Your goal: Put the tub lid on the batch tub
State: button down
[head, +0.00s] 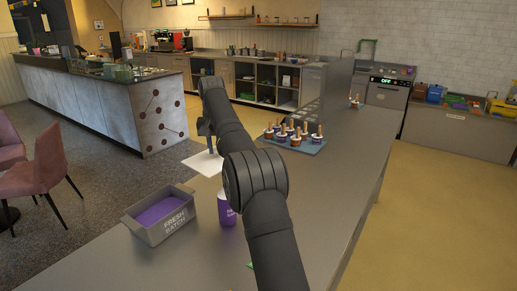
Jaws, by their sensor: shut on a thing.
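The batch tub (160,234) is a grey open box marked "FRESH BATCH" on the counter at the lower left, with purple gelato (160,208) inside. A flat white square panel, seemingly the tub lid (198,163), lies level beyond the tub, up and to the right of it in the head view. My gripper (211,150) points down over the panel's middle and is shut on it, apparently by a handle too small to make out. Whether the panel rests on the counter or hangs just above it, I cannot tell.
A purple and white container (226,210) stands right of the tub, partly hidden by my arm. A blue tray (305,147) of several small cups with sticks sits farther back. A small green thing (250,265) shows beside my arm. The counter's right side (345,170) is clear.

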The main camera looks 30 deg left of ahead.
jog(key=s+a, duration=0.5)
jog(key=s, duration=0.5)
jog(key=s+a+f+n, duration=0.1)
jog(key=s+a, duration=0.4)
jog(key=s, duration=0.4)
jog(key=shift+s+f, duration=0.25)
jog(key=shift+s, duration=0.15)
jog(key=shift+s+d, duration=0.1)
notch_tip(320, 180, down, 8)
jog(key=shift+f, duration=1)
jog(key=c, duration=1.4)
grip_release()
jog(key=o, duration=0.6)
jog(key=shift+c, duration=0.2)
